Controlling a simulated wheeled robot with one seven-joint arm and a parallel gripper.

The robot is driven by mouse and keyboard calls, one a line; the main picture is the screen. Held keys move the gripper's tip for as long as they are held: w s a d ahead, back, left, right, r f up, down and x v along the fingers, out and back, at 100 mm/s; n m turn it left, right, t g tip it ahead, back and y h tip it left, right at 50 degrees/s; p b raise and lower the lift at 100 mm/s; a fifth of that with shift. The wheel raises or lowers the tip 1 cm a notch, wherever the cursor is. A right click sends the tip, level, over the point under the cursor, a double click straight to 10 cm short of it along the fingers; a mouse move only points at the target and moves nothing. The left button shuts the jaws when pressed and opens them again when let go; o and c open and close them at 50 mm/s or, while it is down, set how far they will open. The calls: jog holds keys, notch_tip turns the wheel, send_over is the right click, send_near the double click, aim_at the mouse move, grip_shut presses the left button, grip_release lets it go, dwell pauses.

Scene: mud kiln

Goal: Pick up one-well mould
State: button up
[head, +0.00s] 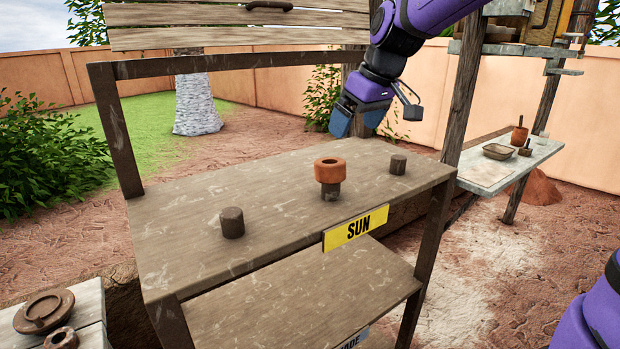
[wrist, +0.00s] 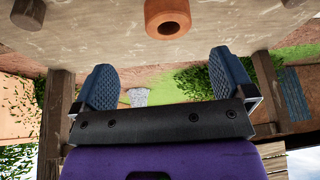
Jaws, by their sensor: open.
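The orange-brown one-well mould (head: 330,170) sits on a short dark peg in the middle of the wooden shelf marked SUN. In the wrist view the mould (wrist: 160,12) is at the top centre, with one round dark opening facing the camera. My gripper (head: 356,124) hangs above the back edge of the shelf, behind and above the mould and apart from it. In the wrist view its two blue ridged fingers (wrist: 163,82) stand wide apart with nothing between them.
Dark pegs stand on the shelf (head: 170,245) left (head: 232,222) and right (head: 398,164) of the mould. A yellow SUN sign (head: 356,228) is on the front edge. Rack posts (head: 115,130) rise at the sides. A side table (head: 490,178) at right holds small items.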

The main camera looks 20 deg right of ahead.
aim_at(332, 162)
jog(key=x, duration=0.4)
jog(key=a+x, duration=0.1)
jog(key=x, duration=0.1)
jog(key=shift+w+a+r, duration=0.1)
jog(key=shift+w+a, duration=0.05)
jog(key=shift+w, duration=0.25)
jog(key=shift+s+x, duration=0.15)
jog(key=shift+x, duration=1.15)
jog(key=shift+s+x, duration=0.1)
jog(key=shift+x, duration=1.25)
jog(key=c, duration=1.2)
jog(key=shift+o, duration=0.2)
